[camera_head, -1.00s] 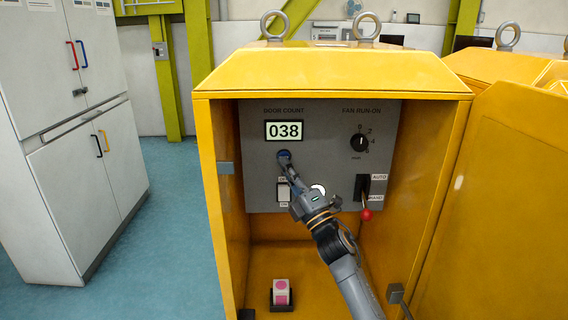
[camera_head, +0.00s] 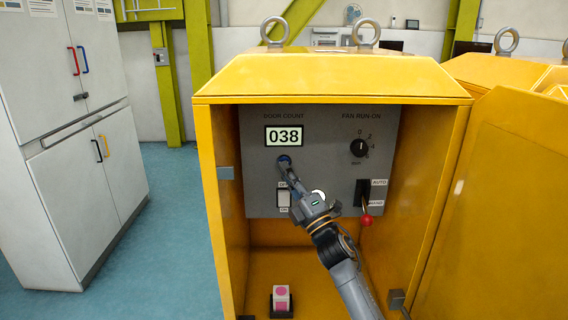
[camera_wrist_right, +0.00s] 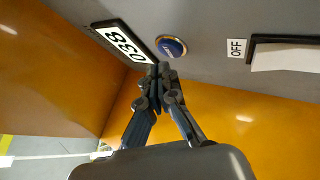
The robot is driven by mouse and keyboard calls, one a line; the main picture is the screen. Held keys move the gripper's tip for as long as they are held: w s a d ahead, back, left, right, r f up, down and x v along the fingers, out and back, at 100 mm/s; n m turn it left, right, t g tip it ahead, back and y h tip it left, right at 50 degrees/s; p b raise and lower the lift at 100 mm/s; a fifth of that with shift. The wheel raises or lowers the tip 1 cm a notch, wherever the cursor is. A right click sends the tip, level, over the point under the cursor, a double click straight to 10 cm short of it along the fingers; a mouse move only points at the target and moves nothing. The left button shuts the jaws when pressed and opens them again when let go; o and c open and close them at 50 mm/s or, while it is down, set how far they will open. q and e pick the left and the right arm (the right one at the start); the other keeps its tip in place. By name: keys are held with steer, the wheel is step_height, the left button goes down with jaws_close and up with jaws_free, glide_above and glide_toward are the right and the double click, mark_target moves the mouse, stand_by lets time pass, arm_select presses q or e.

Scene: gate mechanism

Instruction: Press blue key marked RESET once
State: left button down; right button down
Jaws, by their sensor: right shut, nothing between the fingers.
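The blue round key (camera_head: 284,159) is on the grey panel just below the DOOR COUNT display (camera_head: 285,136), which reads 038. It also shows in the right wrist view (camera_wrist_right: 171,46), with white lettering too small to read surely. My right gripper (camera_head: 287,172) is shut and empty. Its fingertips are close to the key's lower edge in the head view. In the right wrist view the fingertips (camera_wrist_right: 158,68) are just beside the key, with a small gap seeming to show between them. My left gripper is not in view.
The panel sits inside a yellow cabinet (camera_head: 330,84). A white rocker switch (camera_head: 283,198) is below the key. A black FAN RUN-ON knob (camera_head: 358,148) and a red-tipped lever (camera_head: 366,219) are to the right. A pink-and-white block (camera_head: 281,299) sits on the cabinet floor.

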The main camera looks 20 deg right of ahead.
stand_by(0.5)
steer(key=shift+w+d+b, duration=0.15)
steer(key=shift+w+b, duration=0.2)
steer(key=shift+w, duration=0.1)
steer(key=shift+w+d+b, duration=0.1)
steer(key=shift+w+b, duration=0.25)
steer(key=shift+b, duration=0.05)
stand_by(0.6)
steer(key=shift+s, duration=0.1)
steer(key=shift+s+a+p, duration=0.2)
steer(key=shift+s+p, duration=0.15)
steer(key=shift+s, duration=0.35)
steer(key=s+p, duration=0.1)
steer(key=s, duration=0.1)
steer(key=s+a+p, duration=0.1)
steer(key=s, duration=0.1)
steer(key=shift+s+a, duration=0.2)
steer(key=shift+s, duration=0.2)
